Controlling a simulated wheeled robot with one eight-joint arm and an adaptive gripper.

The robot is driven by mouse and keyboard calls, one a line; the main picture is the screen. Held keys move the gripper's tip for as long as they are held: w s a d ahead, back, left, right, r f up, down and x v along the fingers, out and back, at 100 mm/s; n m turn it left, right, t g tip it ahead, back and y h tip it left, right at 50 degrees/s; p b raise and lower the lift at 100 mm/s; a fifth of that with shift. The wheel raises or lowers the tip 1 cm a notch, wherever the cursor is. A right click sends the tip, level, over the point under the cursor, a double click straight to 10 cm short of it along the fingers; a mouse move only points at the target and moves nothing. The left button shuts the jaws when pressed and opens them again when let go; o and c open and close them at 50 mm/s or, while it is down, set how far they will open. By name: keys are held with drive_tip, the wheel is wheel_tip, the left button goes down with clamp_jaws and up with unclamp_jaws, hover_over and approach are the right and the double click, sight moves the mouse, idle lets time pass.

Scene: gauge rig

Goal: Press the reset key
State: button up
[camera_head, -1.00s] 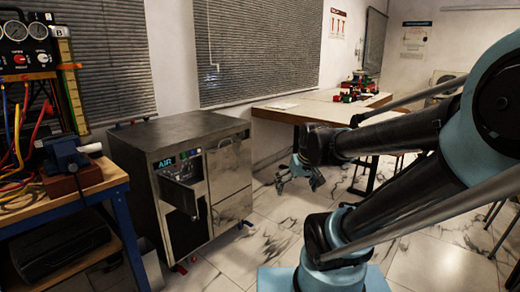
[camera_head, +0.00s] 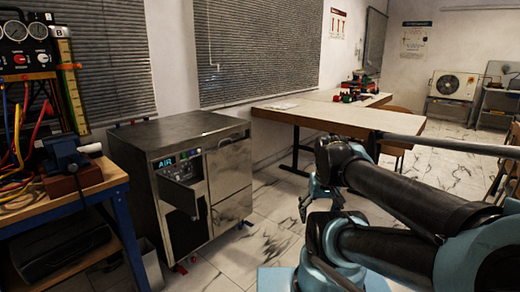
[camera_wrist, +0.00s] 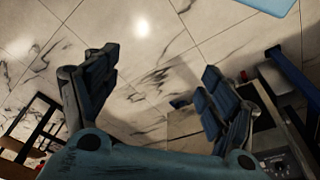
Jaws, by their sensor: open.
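A dark metal cabinet (camera_head: 227,180) stands left of centre in the head view. Its front has a small panel marked AIR (camera_head: 167,162) with lit controls beside it, above a part (camera_head: 178,193) that juts out from the front. The reset key is too small to make out. My gripper (camera_head: 304,207) hangs to the right of the cabinet, apart from it, over the tiled floor. In the wrist view my gripper (camera_wrist: 160,62) has its two fingers spread, with only floor between them.
A workbench (camera_head: 85,190) with gauges, hoses and a blue vise (camera_head: 68,155) stands at the left. A long table (camera_head: 340,112) runs along the back, with chairs at the right. Marble-like floor (camera_head: 240,260) is clear between the cabinet and my arm.

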drive_tip(key=c, duration=0.4)
drive_tip(key=shift+w+f, duration=0.2)
drive_tip(key=shift+w, duration=0.15)
drive_tip(key=c, duration=0.5)
drive_tip(key=shift+w, duration=0.1)
clamp_jaws()
